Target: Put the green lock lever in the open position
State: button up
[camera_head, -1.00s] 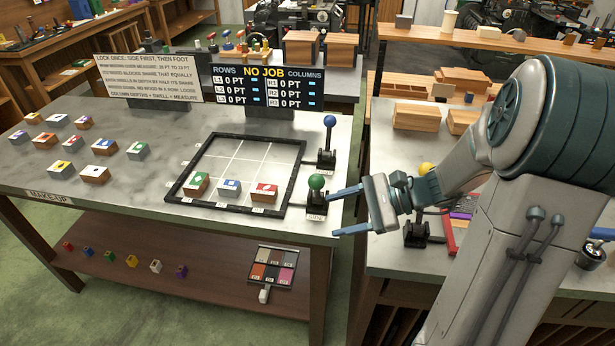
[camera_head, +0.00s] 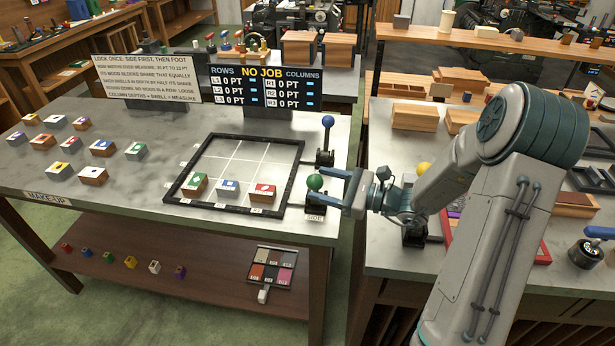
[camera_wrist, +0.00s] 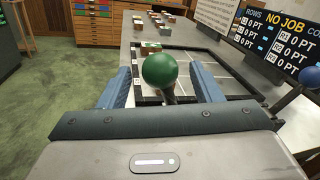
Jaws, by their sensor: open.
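The green lock lever (camera_head: 315,183) is a green ball on a short dark stem, at the front right corner of the black frame, above a "SIDE" label. My gripper (camera_head: 326,187) is open and reaches in from the right, its blue fingers level with the ball. In the wrist view the green ball (camera_wrist: 160,71) sits between the two open fingers (camera_wrist: 162,88), with a gap on each side. The lower stem is partly hidden there by the ball. I cannot tell from these views which position the lever is in.
A blue-knobbed lever (camera_head: 328,121) stands just behind. The black frame (camera_head: 241,136) holds several coloured blocks along its near edge. A "NO JOB" board (camera_head: 265,87) stands at the back. A second bench with a yellow-balled lever (camera_head: 422,169) lies to the right.

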jog(key=shift+p+x, duration=0.3)
jog(key=shift+x, duration=2.05)
grip_shut()
jog(key=shift+w+r, duration=0.1)
